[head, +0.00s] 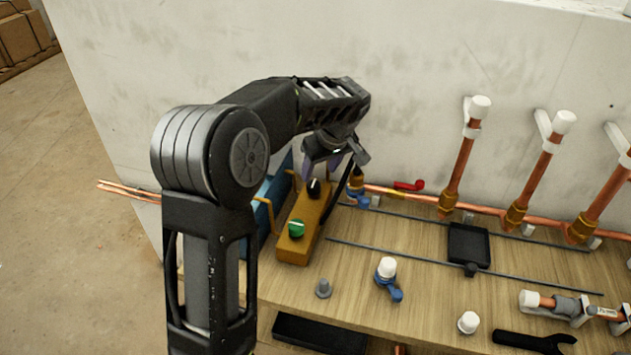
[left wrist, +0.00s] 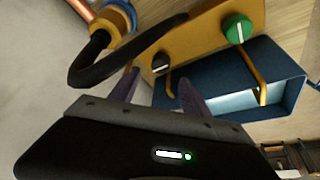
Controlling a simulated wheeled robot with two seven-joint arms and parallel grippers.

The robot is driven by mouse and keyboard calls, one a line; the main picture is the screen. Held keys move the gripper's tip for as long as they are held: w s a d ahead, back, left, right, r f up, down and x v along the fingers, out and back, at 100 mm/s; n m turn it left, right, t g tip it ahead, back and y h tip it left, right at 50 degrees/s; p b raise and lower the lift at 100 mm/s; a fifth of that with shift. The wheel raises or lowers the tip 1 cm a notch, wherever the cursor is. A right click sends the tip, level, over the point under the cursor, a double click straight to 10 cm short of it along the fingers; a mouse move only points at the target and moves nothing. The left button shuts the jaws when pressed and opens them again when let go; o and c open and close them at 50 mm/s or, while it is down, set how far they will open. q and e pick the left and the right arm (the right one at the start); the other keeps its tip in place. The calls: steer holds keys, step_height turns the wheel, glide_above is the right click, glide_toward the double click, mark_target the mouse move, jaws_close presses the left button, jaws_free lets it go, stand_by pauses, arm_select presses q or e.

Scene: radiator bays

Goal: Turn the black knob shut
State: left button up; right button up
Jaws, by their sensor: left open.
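The black knob (head: 314,187) sits near the far end of an orange-yellow block (head: 293,249) on the wooden bench, with a pale mark on it. A green knob (head: 297,228) with a white mark sits nearer on the same block. In the left wrist view the black knob (left wrist: 160,62) lies just beyond and between the purple fingertips, and the green knob (left wrist: 237,29) is farther right. My left gripper (head: 335,166) is over the far end of the block, close to the black knob; its fingers (left wrist: 157,80) are apart and empty. Contact cannot be told. My right gripper is not in view.
A black hose (left wrist: 120,62) curves beside the knob to a brass fitting (left wrist: 105,25). A blue box (head: 262,212) stands left of the block. Copper pipes (head: 457,175) rise along the white wall. A black tray (head: 468,245) and several small fittings lie to the right.

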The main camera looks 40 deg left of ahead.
mark_target(314, 184)
arm_select(q)
steer(key=p+x, duration=0.1)
steer(key=x, duration=0.6)
steer(key=shift+a+f, duration=0.15)
steer(key=shift+f, duration=0.05)
steer(key=shift+c, duration=0.4)
jaws_close()
